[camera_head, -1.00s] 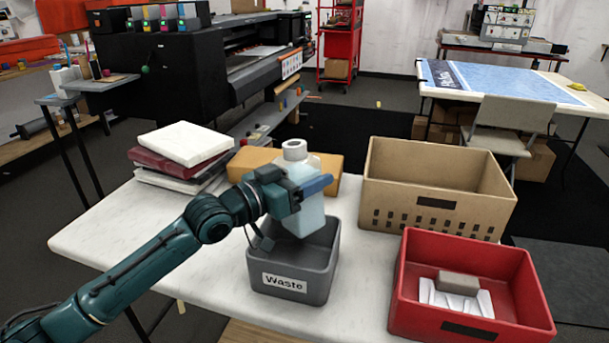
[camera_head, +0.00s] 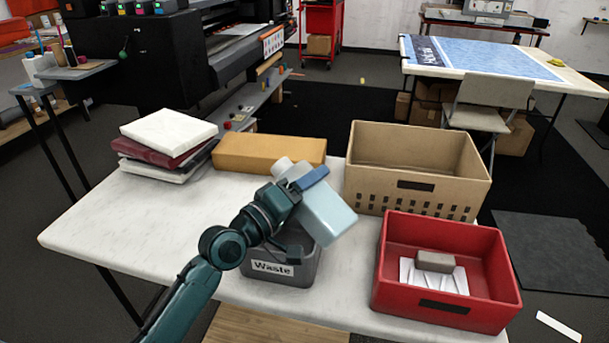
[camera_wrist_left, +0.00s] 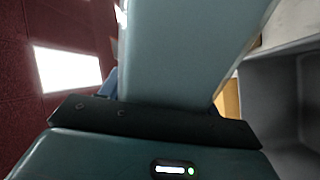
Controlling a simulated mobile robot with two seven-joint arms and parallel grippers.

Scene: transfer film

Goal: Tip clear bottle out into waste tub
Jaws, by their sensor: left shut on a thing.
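The clear bottle (camera_head: 327,209), pale blue with a whitish neck, is held above the waste tub and tilted. Its neck points up and to the left, its base down and to the right. My left gripper (camera_head: 300,185) is shut on the bottle near its neck end. The bottle also fills the upper middle of the left wrist view (camera_wrist_left: 190,45). The grey waste tub (camera_head: 282,272), labelled "Waste", stands on the table under the gripper. Its opening is mostly hidden by the bottle and gripper. I cannot see whether liquid is coming out. My right gripper is not in view.
A red bin (camera_head: 440,230) with a grey block and white paper stands to the right. A tan crate (camera_head: 415,165) stands behind it. An orange-brown box (camera_head: 268,152) and stacked books (camera_head: 168,135) lie at the back. The table's left part (camera_head: 120,225) is clear.

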